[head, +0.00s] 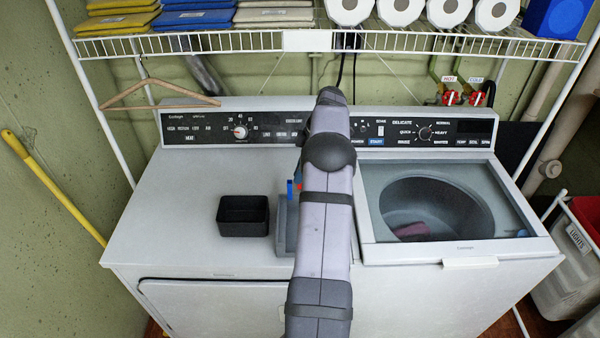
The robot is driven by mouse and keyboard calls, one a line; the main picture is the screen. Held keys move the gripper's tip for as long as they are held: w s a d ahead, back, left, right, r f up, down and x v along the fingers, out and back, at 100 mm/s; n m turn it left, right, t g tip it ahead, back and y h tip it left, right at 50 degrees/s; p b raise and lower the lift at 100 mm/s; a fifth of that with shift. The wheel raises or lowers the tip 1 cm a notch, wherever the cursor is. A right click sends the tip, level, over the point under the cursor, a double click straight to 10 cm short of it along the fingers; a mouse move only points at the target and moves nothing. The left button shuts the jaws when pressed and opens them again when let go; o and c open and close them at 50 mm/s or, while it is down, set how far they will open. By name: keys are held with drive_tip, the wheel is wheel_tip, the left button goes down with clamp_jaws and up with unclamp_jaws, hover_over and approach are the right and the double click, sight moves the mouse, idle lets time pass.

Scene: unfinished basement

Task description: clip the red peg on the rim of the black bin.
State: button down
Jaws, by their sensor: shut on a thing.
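A small bit of the red peg (299,187) shows at the left edge of my arm, just right of an upright blue peg (290,190). The rest of the red peg is hidden behind my arm, and I cannot tell what it touches. The black bin (230,226) stands open and upright on the white dryer top, left of my arm. No peg shows on its visible rim. My gripper is hidden behind my own arm, which runs up the middle of the head view.
A grey container (285,235) stands right of the black bin, partly behind my arm. The white dryer top (165,215) is clear to the left. A washer (455,250) with a see-through lid is at right. A wire shelf (230,42) and a hanger (150,93) are above.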

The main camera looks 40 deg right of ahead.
drive_tip(key=shift+r, duration=0.1)
wheel_tip(320, 180, up, 4)
drive_tip(key=w+m+p, duration=0.2)
drive_tip(key=m, duration=0.1)
drive_tip(key=w+a+f+m+g+h+p, duration=0.1)
drive_tip(key=w+a+m+g+h+p, duration=0.1)
drive_tip(key=a+m, duration=0.9)
drive_tip(key=w+a+f+m+g+h+p, duration=0.1)
drive_tip(key=w+a+m+g+h+p, duration=0.1)
drive_tip(key=a+m, duration=1)
drive_tip(key=shift+w+m+g+h+p, duration=0.25)
drive_tip(key=shift+m+g+p, duration=0.2)
drive_tip(key=shift+m, duration=4.55)
drive_tip(key=shift+f+b, duration=0.3)
drive_tip(key=shift+b, duration=0.05)
drive_tip(key=shift+f+b, duration=2.2)
drive_tip(key=shift+f, duration=0.85)
